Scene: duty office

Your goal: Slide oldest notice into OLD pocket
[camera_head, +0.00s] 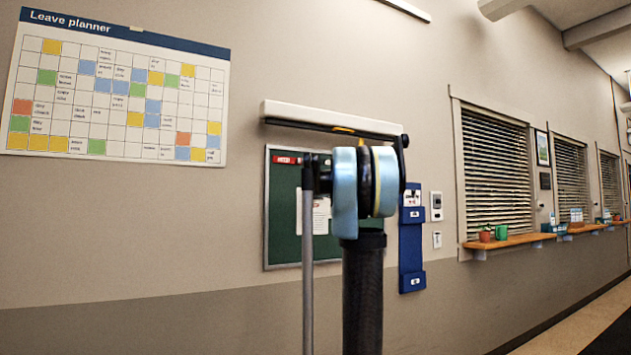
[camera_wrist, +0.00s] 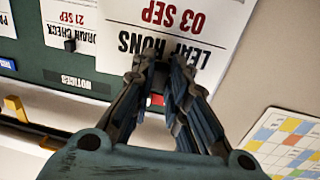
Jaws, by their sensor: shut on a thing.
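In the wrist view, which shows the board upside down, my gripper (camera_wrist: 160,70) is shut on the header edge of a white notice (camera_wrist: 185,18). Its black heading is partly covered by the fingers, and its red date reads 03 SEP. The notice overlaps the green board (camera_wrist: 50,58) and the wall beside it; I cannot tell whether it touches the board. A DRAIN CHECK notice (camera_wrist: 72,22), dated 21 SEP, is next to it. In the head view, a blue two-pocket holder (camera_head: 411,255) hangs right of the board, its small labels unreadable. My arm hides my gripper there.
A white bar-shaped fixture (camera_head: 330,117) juts out above the board. The leave planner (camera_head: 120,90) hangs at left. Small wall devices (camera_head: 436,206) sit right of the pocket holder. Farther right is a wooden sill (camera_head: 508,243) with plants and a green mug.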

